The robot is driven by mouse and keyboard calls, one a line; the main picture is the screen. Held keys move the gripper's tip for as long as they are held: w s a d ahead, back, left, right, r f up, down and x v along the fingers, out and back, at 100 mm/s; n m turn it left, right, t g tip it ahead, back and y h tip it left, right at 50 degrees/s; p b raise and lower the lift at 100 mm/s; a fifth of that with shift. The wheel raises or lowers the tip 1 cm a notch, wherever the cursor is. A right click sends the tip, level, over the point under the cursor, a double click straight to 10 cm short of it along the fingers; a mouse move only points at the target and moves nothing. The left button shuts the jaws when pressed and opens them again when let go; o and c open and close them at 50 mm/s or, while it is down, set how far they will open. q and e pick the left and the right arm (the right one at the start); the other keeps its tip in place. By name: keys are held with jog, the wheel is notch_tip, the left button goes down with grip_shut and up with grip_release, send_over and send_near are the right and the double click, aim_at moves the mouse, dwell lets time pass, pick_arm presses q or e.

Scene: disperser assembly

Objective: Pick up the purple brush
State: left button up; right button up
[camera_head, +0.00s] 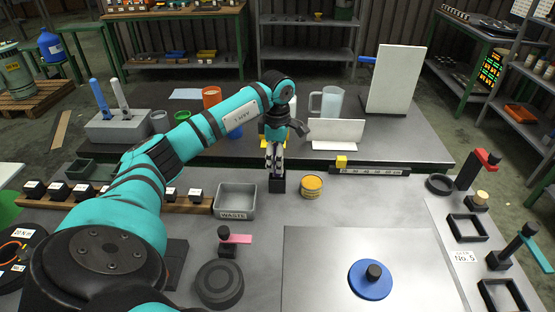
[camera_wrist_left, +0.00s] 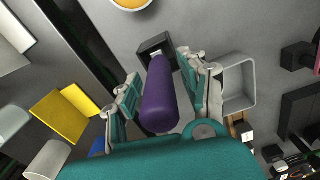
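The purple brush (camera_wrist_left: 159,97) shows in the left wrist view, its thick handle pointing up toward the camera. Its lower end is at a black square holder (camera_wrist_left: 157,48) on the grey table; this holder also shows in the head view (camera_head: 277,184). My left gripper (camera_wrist_left: 160,68) points down over the holder, with one finger on each side of the brush. The fingers look apart, with narrow gaps beside the handle. In the head view my left gripper (camera_head: 275,168) hides most of the brush. My right gripper is not in view.
A grey waste bin (camera_head: 235,198) stands just left of the holder, and a yellow-topped tin (camera_head: 311,187) just right. Behind are a clear pitcher (camera_head: 326,103), a white panel (camera_head: 338,132) and an orange cup (camera_head: 211,97). A blue disc (camera_head: 370,281) lies on a plate in front.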

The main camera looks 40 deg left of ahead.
pick_arm(q)
grip_shut()
jog(key=shift+r, duration=0.1)
notch_tip(320, 180, up, 10)
jog(key=shift+f+b, duration=0.1)
jog(key=shift+b, duration=0.5)
